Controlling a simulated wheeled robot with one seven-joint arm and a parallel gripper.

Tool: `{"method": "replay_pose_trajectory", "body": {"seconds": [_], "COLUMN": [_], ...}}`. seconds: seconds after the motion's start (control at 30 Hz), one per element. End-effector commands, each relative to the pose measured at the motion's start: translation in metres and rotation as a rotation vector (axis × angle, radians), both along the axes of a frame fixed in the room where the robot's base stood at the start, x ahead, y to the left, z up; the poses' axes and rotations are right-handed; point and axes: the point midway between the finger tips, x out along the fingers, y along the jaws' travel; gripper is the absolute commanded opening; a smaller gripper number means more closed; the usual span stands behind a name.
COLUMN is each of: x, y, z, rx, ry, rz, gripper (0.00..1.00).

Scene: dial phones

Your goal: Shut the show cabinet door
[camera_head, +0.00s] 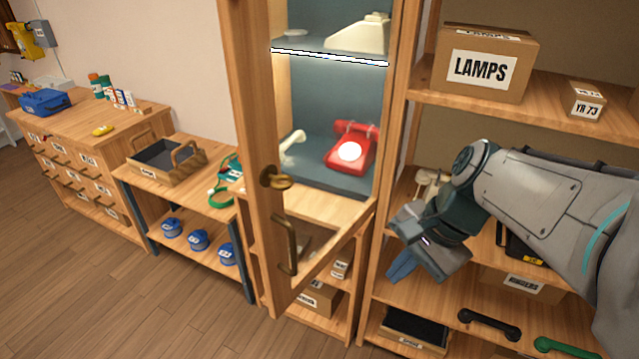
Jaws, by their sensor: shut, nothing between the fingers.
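The show cabinet door (262,215) is a wooden frame, apparently glazed. It stands open, its free edge swung out towards me on the left and its lower rail running back to the right. It carries a brass pull handle (286,246) and a brass lock fitting (275,178). Through it I see the cabinet's interior with a red dial phone (350,158) on a dark shelf and a lit shelf edge above. My gripper (398,268) is shut and empty, pointing down and left. It appears right of the door, before the right-hand shelves, with no visible contact.
Open shelves on the right hold a LAMPS box (482,62), a small box (587,100) and handsets (488,325). On the left are a low bench with an open tray (165,160) and a drawer chest (75,165). The wooden floor (130,300) at front left is clear.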

Motion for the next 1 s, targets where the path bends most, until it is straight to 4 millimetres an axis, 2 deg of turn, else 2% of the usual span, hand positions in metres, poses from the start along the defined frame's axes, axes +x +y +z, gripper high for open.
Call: {"method": "replay_pose_trajectory", "body": {"seconds": [0.03,0.2,0.3,0.4,0.57,1.0], "x": [0.01,0.035,0.045,0.051,0.051,0.049], "y": [0.005,0.023,0.028,0.031,0.041,0.104], "z": [0.022,0.066,0.082,0.089,0.081,0.017], "rx": [0.075,0.284,0.359,0.395,0.405,0.401], "ry": [0.071,0.289,0.374,0.42,0.438,0.437], "rz": [-0.114,-0.409,-0.503,-0.549,-0.562,-0.559], "gripper": [0.0,0.0,0.0,0.0,0.0,0.0]}}
